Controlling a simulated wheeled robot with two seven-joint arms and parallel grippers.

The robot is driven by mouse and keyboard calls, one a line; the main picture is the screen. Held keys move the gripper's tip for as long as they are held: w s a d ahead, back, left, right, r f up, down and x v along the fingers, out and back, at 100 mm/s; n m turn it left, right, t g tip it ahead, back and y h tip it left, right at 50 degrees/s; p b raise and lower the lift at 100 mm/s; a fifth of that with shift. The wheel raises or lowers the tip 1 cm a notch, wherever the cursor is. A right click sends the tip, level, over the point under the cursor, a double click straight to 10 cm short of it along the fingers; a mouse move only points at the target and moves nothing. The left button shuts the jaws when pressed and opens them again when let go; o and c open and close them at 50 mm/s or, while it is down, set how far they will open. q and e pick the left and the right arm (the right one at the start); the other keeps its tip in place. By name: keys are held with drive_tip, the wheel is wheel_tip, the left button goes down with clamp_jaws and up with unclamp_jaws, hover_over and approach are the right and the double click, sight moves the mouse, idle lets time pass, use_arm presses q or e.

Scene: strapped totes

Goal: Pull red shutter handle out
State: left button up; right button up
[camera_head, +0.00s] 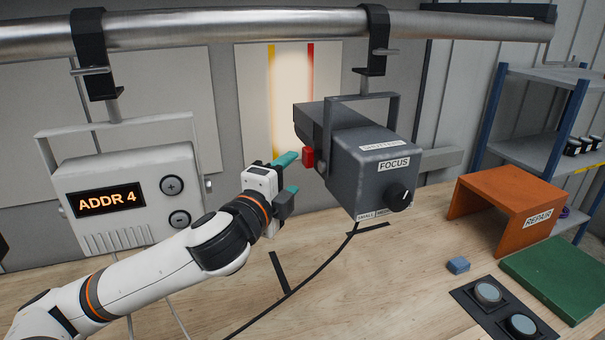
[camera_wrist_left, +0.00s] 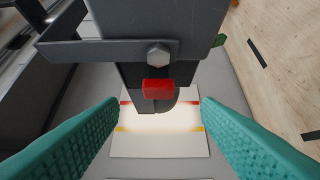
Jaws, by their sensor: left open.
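The red shutter handle (camera_head: 308,157) sticks out from the left side of the grey lamp housing (camera_head: 375,165), which hangs from the overhead pipe. In the left wrist view the red handle (camera_wrist_left: 158,89) is near the middle, between and beyond the two teal fingers. My left gripper (camera_head: 289,174) is open and empty, just left of the handle and apart from it. It also shows in the left wrist view (camera_wrist_left: 158,130). My right gripper is not in view.
A metal pipe (camera_head: 230,30) with black clamps runs above. A white ADDR 4 box (camera_head: 130,195) hangs at left. An orange REPAIR stand (camera_head: 510,200), a green block (camera_head: 560,275), a small blue block (camera_head: 458,265) and two round buttons are at right. A black cable crosses the bench.

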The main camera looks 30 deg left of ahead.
sight(305, 160)
use_arm(q)
drive_tip(key=w, duration=0.6)
drive_tip(key=shift+w+a, duration=0.2)
drive_tip(key=shift+w, duration=0.05)
drive_tip(key=shift+r, duration=0.1)
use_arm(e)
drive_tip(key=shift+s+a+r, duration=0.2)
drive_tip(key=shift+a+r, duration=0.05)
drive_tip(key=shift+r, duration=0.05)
